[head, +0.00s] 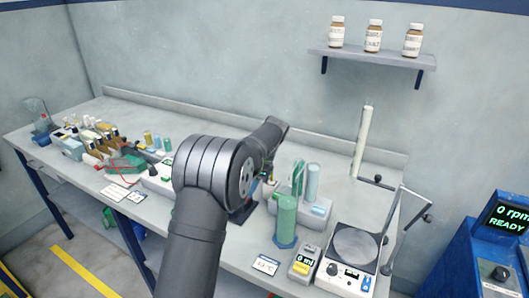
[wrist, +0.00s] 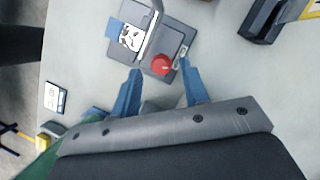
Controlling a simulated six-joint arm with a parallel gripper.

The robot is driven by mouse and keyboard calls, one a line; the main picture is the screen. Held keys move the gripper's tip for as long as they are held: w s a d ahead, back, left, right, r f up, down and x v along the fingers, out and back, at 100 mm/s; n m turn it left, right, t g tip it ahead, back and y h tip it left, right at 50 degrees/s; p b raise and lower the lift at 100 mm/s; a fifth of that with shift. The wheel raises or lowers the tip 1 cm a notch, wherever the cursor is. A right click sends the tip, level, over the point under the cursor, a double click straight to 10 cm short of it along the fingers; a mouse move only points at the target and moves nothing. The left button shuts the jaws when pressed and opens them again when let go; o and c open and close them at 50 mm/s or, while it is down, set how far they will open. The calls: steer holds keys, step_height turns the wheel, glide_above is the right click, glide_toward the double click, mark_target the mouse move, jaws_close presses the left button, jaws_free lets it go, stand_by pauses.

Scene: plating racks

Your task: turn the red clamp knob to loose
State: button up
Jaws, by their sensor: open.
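The red clamp knob (wrist: 161,65) shows in the wrist view as a round red cap with a small pale mark at its right side. It sits on a grey plate-like fixture (wrist: 178,30) that also carries a white card with black shapes (wrist: 131,37). My gripper (wrist: 158,74) is open, with its two blue fingers on either side of the knob in the picture. Whether the fingers are level with the knob or above it, I cannot tell. In the head view my arm hides the knob and most of the fixture.
A green cylinder (head: 286,220) stands right of my arm, near a small meter (head: 304,262) and a hotplate stirrer (head: 352,246) with a stand. Several bottles and a red-and-green item (head: 122,167) crowd the bench's left. A dark block (wrist: 262,20) lies right of the fixture.

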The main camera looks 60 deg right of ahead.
steer(key=v, duration=1.5)
steer(key=shift+s+r, duration=0.25)
steer(key=shift+w, duration=0.1)
steer(key=w+a+r+n+g+h, duration=0.1)
steer(key=w+a+n+g+h, duration=0.1)
steer(key=w+a+g+h, duration=0.3)
steer(key=f, duration=0.5)
steer(key=f+t+y, duration=0.1)
steer(key=f, duration=0.5)
steer(key=f+y, duration=0.1)
steer(key=f, duration=0.5)
steer(key=shift+w+d+f+t, duration=0.1)
steer(key=shift+w+d+t, duration=0.15)
steer(key=shift+d+t, duration=0.05)
jaws_close()
